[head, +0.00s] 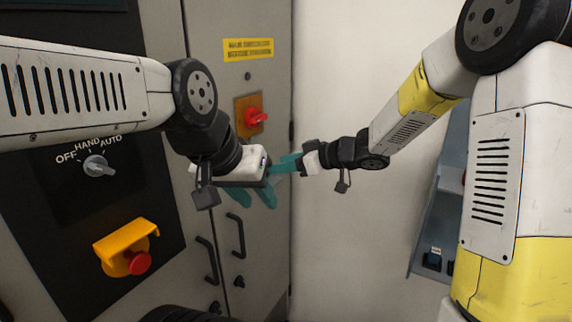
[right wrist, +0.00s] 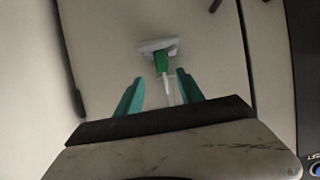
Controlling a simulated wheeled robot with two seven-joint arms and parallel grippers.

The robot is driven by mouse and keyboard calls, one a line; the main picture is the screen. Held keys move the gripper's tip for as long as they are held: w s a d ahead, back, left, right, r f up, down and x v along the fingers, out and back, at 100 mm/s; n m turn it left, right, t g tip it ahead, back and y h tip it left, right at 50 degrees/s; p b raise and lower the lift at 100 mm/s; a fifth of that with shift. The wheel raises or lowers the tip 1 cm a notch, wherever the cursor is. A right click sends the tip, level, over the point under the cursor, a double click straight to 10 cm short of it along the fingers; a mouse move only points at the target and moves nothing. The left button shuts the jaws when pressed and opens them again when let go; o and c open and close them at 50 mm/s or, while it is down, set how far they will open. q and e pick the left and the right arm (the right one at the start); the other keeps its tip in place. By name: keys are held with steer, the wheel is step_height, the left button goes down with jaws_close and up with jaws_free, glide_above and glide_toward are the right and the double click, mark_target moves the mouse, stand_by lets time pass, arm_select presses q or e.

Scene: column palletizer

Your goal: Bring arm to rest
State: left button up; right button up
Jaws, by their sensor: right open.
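My left gripper (head: 253,198) reaches in from the left in front of the grey cabinet. Its two teal fingers point down and stand apart, with nothing seen between them. My right gripper (head: 278,165) comes in from the right, just above and beside the left one in the head view, its teal fingers pointing left. Its tips are partly overlapped there, and I cannot tell whether the grippers touch. In the right wrist view the right gripper (right wrist: 160,92) is open, its teal fingers apart. A small green and white thing (right wrist: 161,60) shows beyond the gap, apparently not gripped.
A black control panel has an OFF-HAND-AUTO selector (head: 96,165) and a red stop button (head: 139,262) under a yellow guard. A red rotary switch (head: 256,117) sits on the cabinet door. A grey shelf unit (head: 430,225) stands behind my right arm. The pale wall between is bare.

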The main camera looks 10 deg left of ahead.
steer(key=w+d+r+m+t+h, duration=0.35)
steer(key=d+r+t, duration=0.2)
steer(key=d, duration=0.35)
steer(key=s+d+r+m+t+h, duration=0.1)
steer(key=s+d+r+m+h, duration=0.15)
steer(key=d, duration=0.55)
steer(key=s+d+r+m+h, duration=0.2)
steer(key=s+d+m+h, duration=0.15)
steer(key=d, duration=0.45)
steer(key=s+d+f+m+g, duration=0.1)
steer(key=s+f+m+g, duration=0.1)
steer(key=s, duration=0.8)
steer(key=s+d+f+m+g, duration=0.1)
steer(key=s+d+f+g, duration=0.1)
steer(key=s, duration=0.9)
steer(key=shift+s+f+m+g+h, duration=0.25)
steer(key=shift+f+m+g+h, duration=0.15)
steer(key=shift+f+g, duration=0.2)
